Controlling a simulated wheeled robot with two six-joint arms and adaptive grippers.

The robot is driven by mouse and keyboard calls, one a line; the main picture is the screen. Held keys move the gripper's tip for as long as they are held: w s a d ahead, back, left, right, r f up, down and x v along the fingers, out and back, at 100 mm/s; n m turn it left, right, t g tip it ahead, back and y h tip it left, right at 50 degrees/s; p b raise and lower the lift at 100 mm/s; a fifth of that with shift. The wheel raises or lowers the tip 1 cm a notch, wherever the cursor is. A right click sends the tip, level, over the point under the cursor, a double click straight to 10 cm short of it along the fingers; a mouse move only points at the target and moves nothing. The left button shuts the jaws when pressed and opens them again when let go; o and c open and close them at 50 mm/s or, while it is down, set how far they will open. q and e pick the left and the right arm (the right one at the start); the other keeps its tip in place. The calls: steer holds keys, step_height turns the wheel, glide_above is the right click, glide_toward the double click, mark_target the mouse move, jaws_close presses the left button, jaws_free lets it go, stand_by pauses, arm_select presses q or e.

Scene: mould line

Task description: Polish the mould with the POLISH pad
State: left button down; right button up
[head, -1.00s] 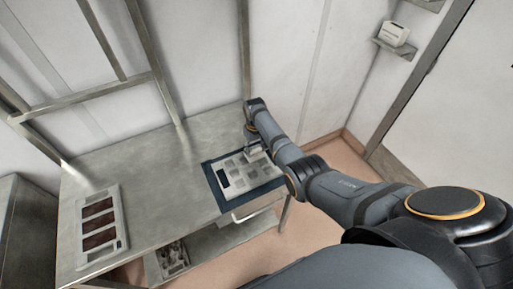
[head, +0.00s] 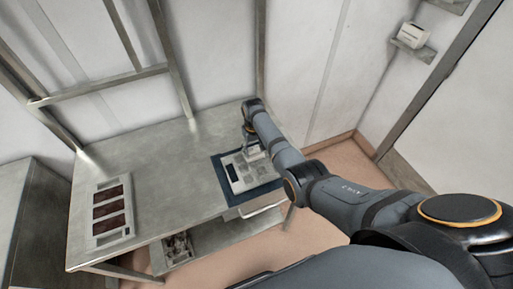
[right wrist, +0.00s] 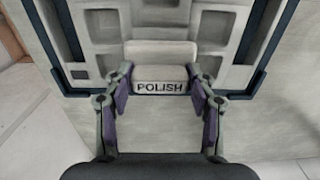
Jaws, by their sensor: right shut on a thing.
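The mould (head: 238,187) is a pale plate with square pockets on a dark blue mat (head: 233,203) at the right end of the table. It fills the upper part of the right wrist view (right wrist: 102,32). My right gripper (head: 254,154) is at the mould's far right part. In the right wrist view, its fingers (right wrist: 160,84) are shut on the sides of a pale pad marked POLISH (right wrist: 160,75). The pad is over the mould's near edge in that view; I cannot tell whether it touches. My left gripper is out of view.
A steel table (head: 165,165) carries a pale tray (head: 112,238) with dark red-brown panels at its left end. The table is clear between tray and mat. A lower shelf (head: 205,248) holds small items. A frame and wall stand behind.

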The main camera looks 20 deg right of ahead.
steer(key=shift+a, duration=0.15)
steer(key=shift+s+a, duration=0.15)
steer(key=shift+a, duration=2.75)
step_height(320, 180, up, 8)
steer(key=shift+d, duration=0.1)
